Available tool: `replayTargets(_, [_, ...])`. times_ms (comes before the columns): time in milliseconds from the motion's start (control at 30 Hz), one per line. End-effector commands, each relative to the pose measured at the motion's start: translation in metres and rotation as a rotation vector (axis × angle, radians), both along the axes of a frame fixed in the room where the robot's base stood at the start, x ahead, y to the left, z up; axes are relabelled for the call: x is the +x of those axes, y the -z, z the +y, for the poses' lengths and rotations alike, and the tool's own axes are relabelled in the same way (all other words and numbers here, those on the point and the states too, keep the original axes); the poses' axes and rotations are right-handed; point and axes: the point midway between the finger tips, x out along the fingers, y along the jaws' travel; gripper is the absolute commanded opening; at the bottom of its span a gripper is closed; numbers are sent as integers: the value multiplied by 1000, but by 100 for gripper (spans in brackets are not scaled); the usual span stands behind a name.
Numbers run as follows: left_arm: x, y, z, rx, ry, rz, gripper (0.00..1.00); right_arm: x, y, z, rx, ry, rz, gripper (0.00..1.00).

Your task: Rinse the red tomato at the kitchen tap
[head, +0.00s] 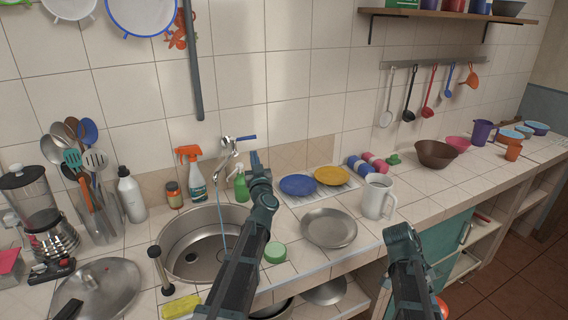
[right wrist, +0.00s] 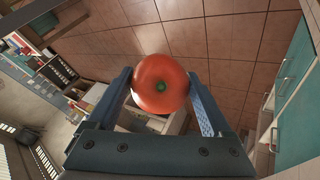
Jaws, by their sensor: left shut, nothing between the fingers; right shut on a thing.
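The red tomato (right wrist: 160,84) is between the two fingers of my right gripper (right wrist: 162,92) in the right wrist view, held above the floor. A small red part of it also shows at the lower right edge of the head view (head: 443,307), beside my right arm. The kitchen tap (head: 228,150) has a blue-tipped lever, and a thin blue stream of water falls from it into the round steel sink (head: 188,258). My left gripper (head: 254,160) is shut and empty, just below and right of the tap lever. My left forearm hides the sink's right side.
An orange-topped spray bottle (head: 193,174) and a green bottle (head: 241,186) stand behind the sink.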

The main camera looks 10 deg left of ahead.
Motion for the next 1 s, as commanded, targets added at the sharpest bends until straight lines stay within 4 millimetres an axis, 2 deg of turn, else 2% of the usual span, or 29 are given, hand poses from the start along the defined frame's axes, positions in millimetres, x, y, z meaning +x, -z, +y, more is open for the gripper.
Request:
replayTargets(33, [15,-5,4,0,-1,0,0,0,-5,0,0,0,0,19])
replayTargets(100, [29,-8,9,2,-1,0,0,0,-7,0,0,0,0,19])
replayTargets(300, [61,-14,22,0,0,0,0,0,-14,0,0,0,0,19])
replayTargets(433, [69,-15,26,1,0,0,0,0,-15,0,0,0,0,19])
replayTargets(800, [71,-15,26,1,1,0,0,0,-15,0,0,0,0,19])
replayTargets(1000, [92,-15,25,1,1,0,0,0,-15,0,0,0,0,19])
